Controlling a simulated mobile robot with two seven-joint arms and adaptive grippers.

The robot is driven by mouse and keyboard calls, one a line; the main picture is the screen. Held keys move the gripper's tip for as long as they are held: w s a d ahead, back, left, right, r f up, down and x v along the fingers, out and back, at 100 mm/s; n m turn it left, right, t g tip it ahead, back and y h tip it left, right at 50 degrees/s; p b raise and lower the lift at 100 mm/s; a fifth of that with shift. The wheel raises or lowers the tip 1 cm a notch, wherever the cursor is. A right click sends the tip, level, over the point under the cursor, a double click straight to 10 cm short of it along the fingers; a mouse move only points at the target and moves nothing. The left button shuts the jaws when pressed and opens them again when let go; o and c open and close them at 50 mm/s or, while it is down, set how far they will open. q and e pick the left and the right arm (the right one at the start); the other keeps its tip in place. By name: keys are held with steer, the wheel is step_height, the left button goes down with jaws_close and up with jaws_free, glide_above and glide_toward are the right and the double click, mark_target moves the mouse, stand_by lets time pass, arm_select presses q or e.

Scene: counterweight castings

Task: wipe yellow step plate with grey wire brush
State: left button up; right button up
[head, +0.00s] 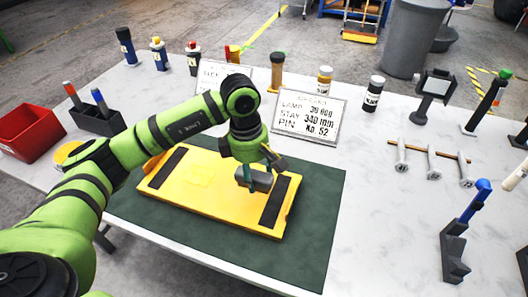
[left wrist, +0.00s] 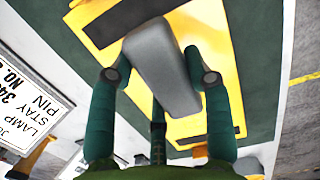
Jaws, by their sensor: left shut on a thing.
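The yellow step plate (head: 215,196) lies on a dark green mat (head: 310,240), with a black strip near each end. A paler yellow patch (head: 198,174) shows on its left half. My left gripper (head: 258,172) is over the plate's right half, shut on the grey wire brush (head: 262,181). My right gripper is not in view.
Two printed cards (head: 308,115) and several bottles stand behind the mat. A red bin (head: 30,132) and a pen holder (head: 98,120) are at the left. Bolts on a wooden rod (head: 432,152) and a blue-topped stand (head: 460,230) are at the right. The table between mat and bolts is clear.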

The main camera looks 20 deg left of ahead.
arm_select(q)
steer(key=shift+r+p, duration=0.3)
steer(key=shift+r, duration=0.7)
